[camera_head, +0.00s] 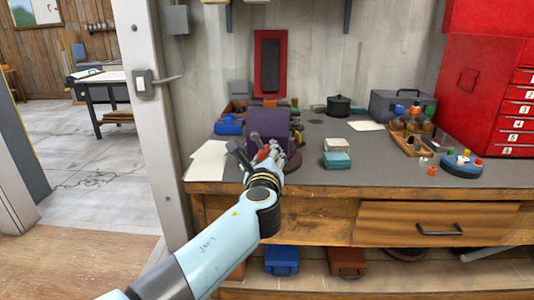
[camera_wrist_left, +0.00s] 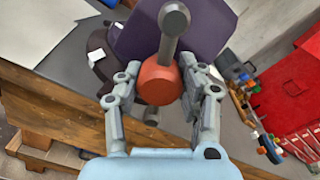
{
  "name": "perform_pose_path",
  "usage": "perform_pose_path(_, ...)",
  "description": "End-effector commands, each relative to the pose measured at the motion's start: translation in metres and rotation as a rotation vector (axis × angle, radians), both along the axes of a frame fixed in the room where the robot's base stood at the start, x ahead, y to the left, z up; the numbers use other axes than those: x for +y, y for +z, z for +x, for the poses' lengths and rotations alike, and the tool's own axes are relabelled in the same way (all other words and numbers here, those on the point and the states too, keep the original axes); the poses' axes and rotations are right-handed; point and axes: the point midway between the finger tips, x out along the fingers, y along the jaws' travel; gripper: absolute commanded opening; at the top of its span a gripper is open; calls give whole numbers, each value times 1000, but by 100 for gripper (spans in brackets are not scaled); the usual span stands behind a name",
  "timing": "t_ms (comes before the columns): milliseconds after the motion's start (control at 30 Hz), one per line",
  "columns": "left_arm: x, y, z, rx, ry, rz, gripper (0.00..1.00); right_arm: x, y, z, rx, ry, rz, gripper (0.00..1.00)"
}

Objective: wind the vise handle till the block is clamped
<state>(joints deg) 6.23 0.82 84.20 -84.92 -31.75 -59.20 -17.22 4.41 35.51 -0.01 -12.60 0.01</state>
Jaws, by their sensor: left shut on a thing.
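A purple vise (camera_head: 262,122) stands near the front left of the grey workbench; its purple body also fills the top of the left wrist view (camera_wrist_left: 132,38). An orange-red round part of the vise handle (camera_wrist_left: 158,82) faces my left wrist camera, with a grey bar (camera_wrist_left: 168,42) ending in a thick knob. My left gripper (camera_head: 276,152) is at the front of the vise, its fingers on either side of the orange part and shut on the handle. I cannot make out the block or the vise jaws. My right gripper is not in view.
White paper (camera_head: 207,160) lies left of the vise. A small stack of white and teal boxes (camera_head: 337,158) stands to its right. Farther right are a wooden rack (camera_head: 408,140), a blue round holder (camera_head: 461,165) and a red cabinet (camera_head: 490,90). Bare bench lies between them.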

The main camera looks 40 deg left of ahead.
Motion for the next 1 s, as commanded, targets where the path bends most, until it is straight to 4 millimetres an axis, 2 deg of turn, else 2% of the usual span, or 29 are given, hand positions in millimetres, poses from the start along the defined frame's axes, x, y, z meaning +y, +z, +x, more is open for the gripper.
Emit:
perform_pose_path(33, -1, -6, -2, 20, 0, 8, 6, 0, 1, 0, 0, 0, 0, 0)
perform_pose_path(667, -1, -8, -3, 44, 0, 48, 6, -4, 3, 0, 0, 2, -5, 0)
perform_pose_path(700, -1, -8, -3, 44, 0, 48, 42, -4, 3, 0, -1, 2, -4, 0)
perform_pose_path(867, -1, -5, -2, 41, 0, 49, 63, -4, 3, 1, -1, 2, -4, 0)
perform_pose_path(1000, 0, -3, -1, 37, 0, 50, 63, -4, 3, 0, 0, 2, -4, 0)
